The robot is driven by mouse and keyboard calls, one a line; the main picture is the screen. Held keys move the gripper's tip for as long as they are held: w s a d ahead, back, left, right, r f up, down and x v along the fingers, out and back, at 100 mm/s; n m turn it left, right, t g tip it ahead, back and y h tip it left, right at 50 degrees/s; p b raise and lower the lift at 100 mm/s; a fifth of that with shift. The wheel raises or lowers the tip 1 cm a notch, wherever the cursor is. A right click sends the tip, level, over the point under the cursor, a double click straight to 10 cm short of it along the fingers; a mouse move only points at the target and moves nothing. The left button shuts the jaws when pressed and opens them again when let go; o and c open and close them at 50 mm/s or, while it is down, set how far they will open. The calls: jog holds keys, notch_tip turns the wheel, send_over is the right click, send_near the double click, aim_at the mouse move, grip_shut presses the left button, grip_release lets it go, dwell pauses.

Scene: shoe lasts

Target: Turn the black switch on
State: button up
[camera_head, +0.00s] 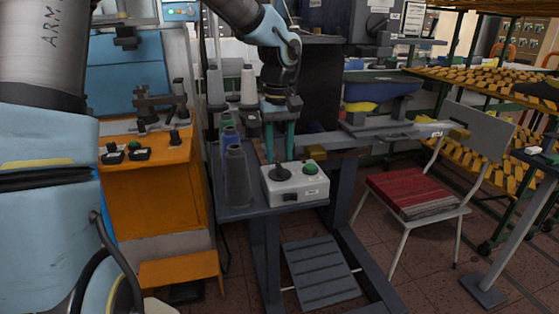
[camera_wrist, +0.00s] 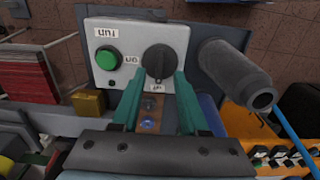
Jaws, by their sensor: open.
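The black switch is a round rotary knob with a raised grip bar. It sits on a white control box (camera_head: 297,192), at the left of the box's top in the head view (camera_head: 280,174). In the wrist view the black switch (camera_wrist: 157,60) is on the right of the box's face, its bar roughly upright in the picture. My gripper (camera_head: 280,157) points down above the switch, with its teal fingers apart and empty. In the wrist view my gripper (camera_wrist: 158,76) has its fingertips near the knob's lower edge, one on each side; contact cannot be told.
A green button (camera_wrist: 108,58) sits beside the switch on the box. A dark grey thread cone (camera_head: 237,178) stands close to the box's left, with other cones behind. A chair with a red seat (camera_head: 405,192) is at the right. An orange cabinet (camera_head: 155,190) is at the left.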

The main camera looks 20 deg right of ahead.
aim_at(280, 166)
jog(key=shift+f, duration=1.6)
grip_shut()
